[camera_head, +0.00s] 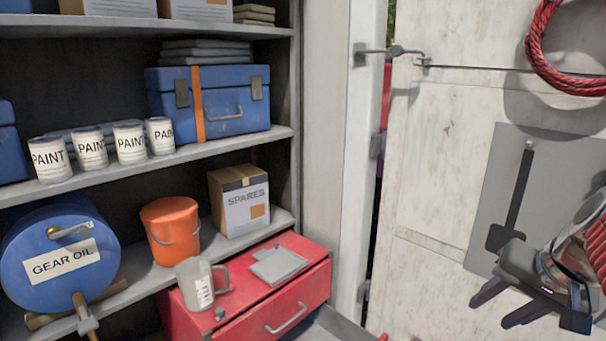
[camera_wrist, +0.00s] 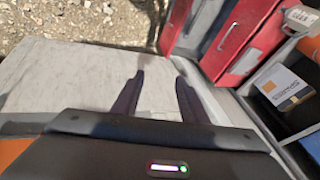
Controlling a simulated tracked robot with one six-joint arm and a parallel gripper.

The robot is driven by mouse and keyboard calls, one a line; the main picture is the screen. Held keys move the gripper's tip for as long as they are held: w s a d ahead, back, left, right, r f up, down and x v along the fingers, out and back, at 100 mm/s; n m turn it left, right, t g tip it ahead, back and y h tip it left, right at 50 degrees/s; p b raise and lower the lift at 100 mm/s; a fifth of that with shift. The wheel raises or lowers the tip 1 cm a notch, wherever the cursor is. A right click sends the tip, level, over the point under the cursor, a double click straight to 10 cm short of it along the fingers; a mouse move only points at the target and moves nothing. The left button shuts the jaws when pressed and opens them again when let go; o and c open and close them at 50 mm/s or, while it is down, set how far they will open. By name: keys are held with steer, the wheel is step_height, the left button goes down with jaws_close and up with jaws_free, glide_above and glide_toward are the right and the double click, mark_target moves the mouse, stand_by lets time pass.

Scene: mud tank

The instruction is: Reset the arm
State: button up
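My gripper (camera_head: 491,313) is at the lower right of the head view, in front of the pale door panel. Its two dark fingers point to the lower left and stand apart with nothing between them. In the wrist view my gripper (camera_wrist: 159,80) also shows both fingers apart and empty, over a pale surface. No object is held. Part of my arm is cut off by the right edge of the head view.
Shelves on the left hold paint tins (camera_head: 90,150), a blue toolbox (camera_head: 215,102), a gear oil drum (camera_head: 55,250), an orange bucket (camera_head: 170,230) and a spares box (camera_head: 240,200). A measuring jug (camera_head: 196,284) stands on a red drawer unit (camera_head: 285,318). A red hose (camera_head: 538,55) hangs upper right.

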steer(key=s+a+f+n, duration=0.3)
steer(key=a+f+n, duration=0.1)
steer(key=a, duration=0.6)
steer(key=s+a+f+n, duration=0.4)
steer(key=a, duration=0.7)
steer(key=shift+s, duration=0.2)
